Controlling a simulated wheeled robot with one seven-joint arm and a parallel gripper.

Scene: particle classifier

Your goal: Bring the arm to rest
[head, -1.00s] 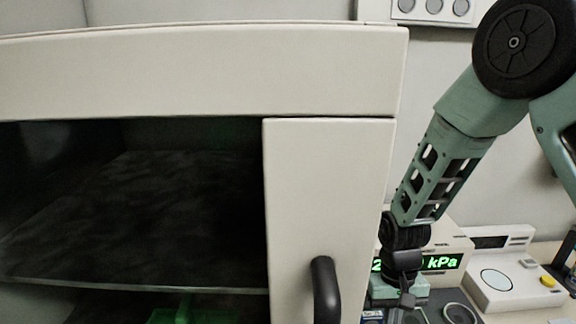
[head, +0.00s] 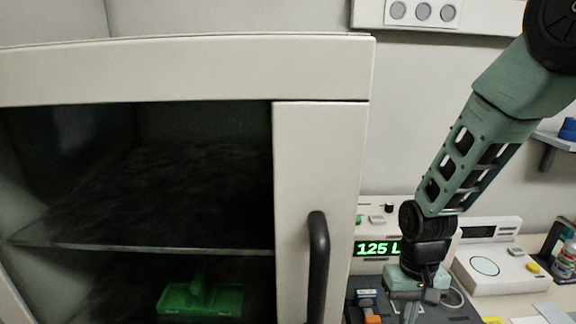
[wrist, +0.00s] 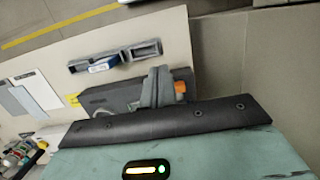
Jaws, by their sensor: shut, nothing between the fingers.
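My gripper (head: 408,308) hangs low at the right of the head view, pointing down at the end of my green arm. It is in front of a bench device with a green lit display (head: 378,248). In the wrist view the grey fingers (wrist: 157,86) are together with nothing between them. They are over or near a dark grey unit (wrist: 112,97) with an orange part (wrist: 180,87). I cannot tell whether the fingertips touch anything.
A white cabinet (head: 322,140) with a black handle (head: 319,265) fills the left of the head view. A green tray (head: 225,301) lies inside it. A white device with a round plate (head: 485,266) stands right of my gripper. A wall shelf (head: 556,142) is at far right.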

